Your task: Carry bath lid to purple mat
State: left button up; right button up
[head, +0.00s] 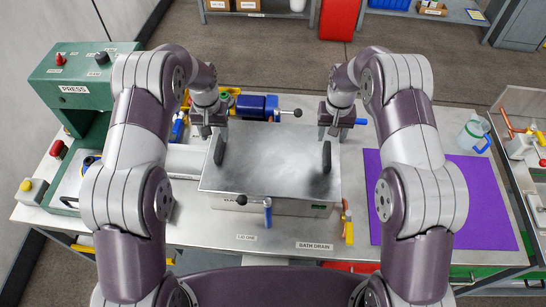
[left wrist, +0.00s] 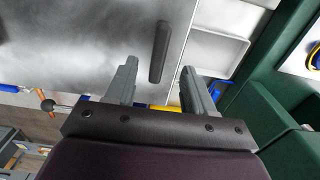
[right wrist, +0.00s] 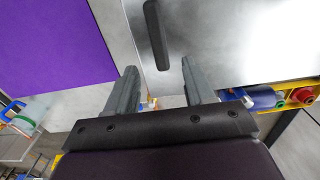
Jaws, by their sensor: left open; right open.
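The bath lid (head: 270,160) is a flat grey metal plate on top of the bath (head: 285,207) at the middle of the table. It has a black handle on its left side (head: 219,150) and another on its right side (head: 326,157). My left gripper (head: 212,128) is open near the far end of the left handle; in the left wrist view the handle (left wrist: 160,52) lies ahead of the spread fingers. My right gripper (head: 328,130) is open near the right handle, which lies ahead of its fingers in the right wrist view (right wrist: 156,35). The purple mat (head: 490,205) lies flat at the right, partly hidden by my right arm.
A green press (head: 75,90) stands at the left. A blue motor-like part (head: 257,106) sits behind the bath. A clear jug (head: 474,135) with a blue handle stands beyond the mat. Blue-handled and yellow-handled valves are at the bath's front. The mat's visible part is bare.

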aim_at(218, 147)
pick_arm(q)
jog(key=f, duration=0.6)
jog(key=shift+w+f, duration=0.2)
pick_arm(e)
jog(key=f, duration=0.6)
jog(key=shift+w+f, duration=0.2)
pick_arm(q)
jog(key=shift+s+f, duration=0.1)
jog(key=shift+f, duration=0.65)
pick_arm(e)
jog(key=shift+s+f, duration=0.1)
jog(key=shift+f, duration=0.65)
pick_arm(q)
grip_shut()
pick_arm(e)
grip_shut()
pick_arm(q)
jog(key=shift+r, duration=0.1)
pick_arm(e)
jog(key=shift+r, duration=0.15)
